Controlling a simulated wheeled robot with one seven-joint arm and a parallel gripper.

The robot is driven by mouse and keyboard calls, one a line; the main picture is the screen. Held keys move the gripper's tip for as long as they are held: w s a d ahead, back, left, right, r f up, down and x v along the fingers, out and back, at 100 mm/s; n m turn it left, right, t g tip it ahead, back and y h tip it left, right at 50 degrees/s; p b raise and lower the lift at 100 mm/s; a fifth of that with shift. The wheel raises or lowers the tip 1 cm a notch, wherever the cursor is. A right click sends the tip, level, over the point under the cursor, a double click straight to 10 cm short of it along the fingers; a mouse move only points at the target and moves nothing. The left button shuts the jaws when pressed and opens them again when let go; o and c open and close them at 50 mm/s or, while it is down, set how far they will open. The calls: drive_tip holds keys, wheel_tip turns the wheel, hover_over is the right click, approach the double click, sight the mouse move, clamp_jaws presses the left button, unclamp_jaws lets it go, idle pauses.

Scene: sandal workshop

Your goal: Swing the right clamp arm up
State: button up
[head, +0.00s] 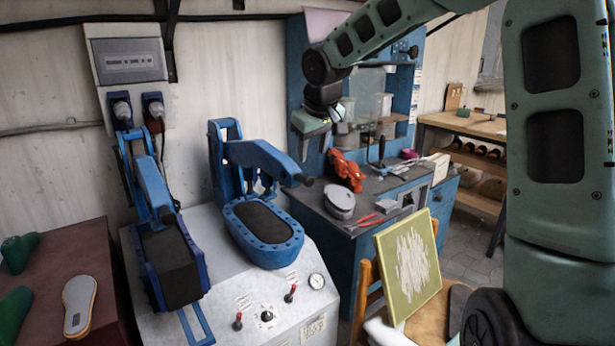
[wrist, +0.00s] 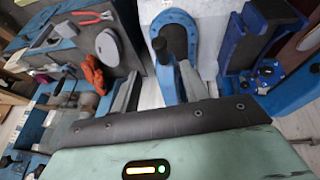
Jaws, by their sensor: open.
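The right clamp arm (head: 265,160) is a blue lever hinged on an upright bracket (head: 222,150) at the back of the press. It lies lowered over a blue-rimmed oval pad (head: 263,228), and its black-knobbed end (head: 303,181) points right. In the wrist view my gripper (wrist: 160,88) is open, with grey fingers apart. The right clamp arm (wrist: 168,82) shows between and beyond them, below the oval pad (wrist: 178,38). I cannot tell whether they touch.
The left clamp arm (head: 153,188) slopes down to a dark block (head: 168,265). A chair with a green-framed board (head: 408,265) stands in front.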

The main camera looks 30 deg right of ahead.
drive_tip(key=x, duration=1)
drive_tip(key=shift+f, duration=0.1)
clamp_jaws()
